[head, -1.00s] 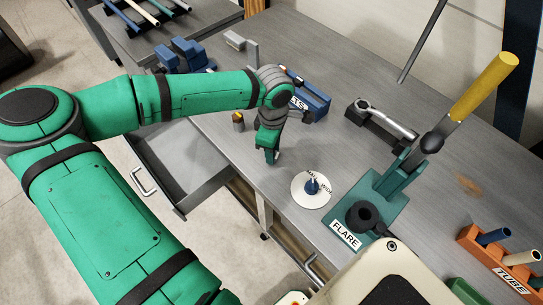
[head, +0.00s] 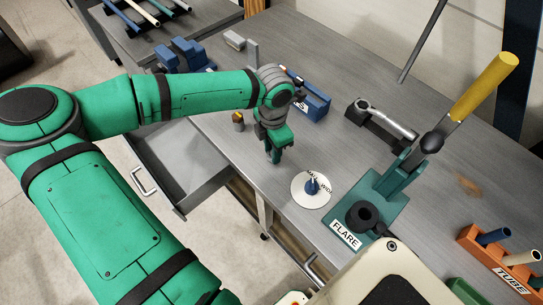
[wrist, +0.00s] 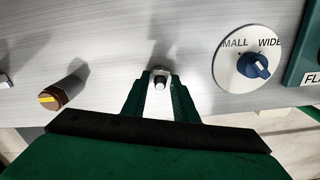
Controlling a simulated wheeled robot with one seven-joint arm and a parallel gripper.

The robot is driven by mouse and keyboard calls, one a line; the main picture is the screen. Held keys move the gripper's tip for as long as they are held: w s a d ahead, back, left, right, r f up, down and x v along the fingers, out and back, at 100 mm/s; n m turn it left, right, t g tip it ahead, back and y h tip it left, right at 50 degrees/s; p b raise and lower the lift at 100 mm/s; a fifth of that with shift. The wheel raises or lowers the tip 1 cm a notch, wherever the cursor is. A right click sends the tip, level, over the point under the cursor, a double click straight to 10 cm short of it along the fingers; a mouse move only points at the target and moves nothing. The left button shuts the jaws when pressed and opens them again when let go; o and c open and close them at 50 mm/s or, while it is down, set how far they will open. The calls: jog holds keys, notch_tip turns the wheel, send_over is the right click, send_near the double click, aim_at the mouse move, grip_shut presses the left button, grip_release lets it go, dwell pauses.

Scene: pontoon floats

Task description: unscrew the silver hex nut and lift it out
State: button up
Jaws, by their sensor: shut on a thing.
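My gripper (head: 275,158) points down at the bench top, and its green fingers are shut. In the wrist view the gripper (wrist: 160,88) closes around a small silver piece, the hex nut (wrist: 161,74), with a dark round-ended stud showing at its middle. The fingers cover most of the nut, so I cannot tell how far it sits along the stud. In the head view the nut is hidden by the fingers.
A brown hex piece with a yellow mark (wrist: 65,93) stands left of my gripper. A round white dial with a blue knob (wrist: 254,65) lies to the right. The teal FLARE tool (head: 376,204) stands farther right. An open drawer (head: 185,165) is below the bench's left edge.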

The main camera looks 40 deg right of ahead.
jog(key=shift+n, duration=0.3)
jog(key=n, duration=0.4)
jog(key=o, duration=0.9)
jog(key=shift+c, duration=0.2)
jog(key=shift+r, duration=0.1)
jog(key=shift+r, duration=2.9)
notch_tip(320, 180, up, 11)
jog(key=shift+f, duration=0.1)
